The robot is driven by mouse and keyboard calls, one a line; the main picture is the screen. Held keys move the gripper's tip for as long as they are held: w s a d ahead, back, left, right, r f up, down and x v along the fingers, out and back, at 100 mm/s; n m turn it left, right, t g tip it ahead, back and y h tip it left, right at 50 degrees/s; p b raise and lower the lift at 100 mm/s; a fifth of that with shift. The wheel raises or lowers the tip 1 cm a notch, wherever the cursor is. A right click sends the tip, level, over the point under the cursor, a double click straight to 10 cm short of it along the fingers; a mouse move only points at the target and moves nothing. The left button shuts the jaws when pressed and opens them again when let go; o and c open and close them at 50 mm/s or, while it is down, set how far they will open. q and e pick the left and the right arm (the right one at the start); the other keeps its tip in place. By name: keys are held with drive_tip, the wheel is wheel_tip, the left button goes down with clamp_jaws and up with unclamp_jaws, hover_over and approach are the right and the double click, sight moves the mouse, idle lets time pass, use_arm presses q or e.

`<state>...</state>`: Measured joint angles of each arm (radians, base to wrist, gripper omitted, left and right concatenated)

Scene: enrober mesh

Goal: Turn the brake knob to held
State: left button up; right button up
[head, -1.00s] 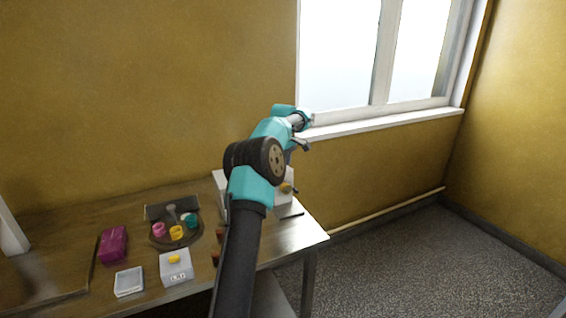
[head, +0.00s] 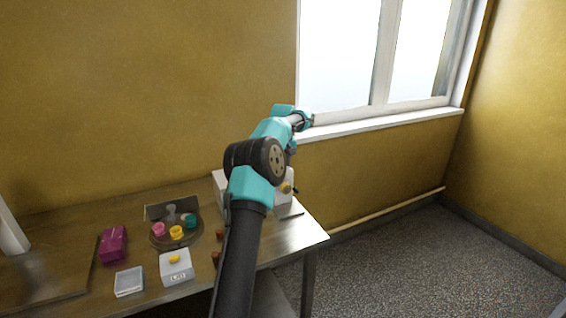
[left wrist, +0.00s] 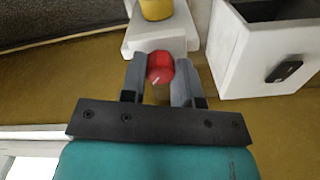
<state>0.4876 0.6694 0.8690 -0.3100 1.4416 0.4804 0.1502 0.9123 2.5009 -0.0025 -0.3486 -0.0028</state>
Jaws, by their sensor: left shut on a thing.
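In the left wrist view a red knob (left wrist: 160,64) with a small white mark sits at the end of a white housing (left wrist: 160,36). My left gripper (left wrist: 165,72) is shut on this red knob, one grey finger on each side. I take it to be the brake knob; no label is readable. In the head view my left gripper (head: 291,150) is mostly behind my own arm, beside a white machine (head: 283,197) at the table's right end. The red knob is hidden there. My right gripper is not in view.
A yellow part (left wrist: 156,8) stands on the white housing, and an open white box (left wrist: 265,60) is to its right. On the table (head: 285,235) are a magenta block (head: 113,244), a round tray (head: 158,242) with coloured pieces, a clear dish (head: 129,282) and a yellow-knobbed white box (head: 176,272).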

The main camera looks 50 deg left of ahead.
use_arm(q)
drive_tip(key=m, duration=0.4)
drive_tip(key=shift+r+m, duration=0.1)
drive_tip(key=shift+m, duration=0.2)
drive_tip(key=m, duration=0.5)
idle(0.3)
drive_tip(key=o, duration=0.9)
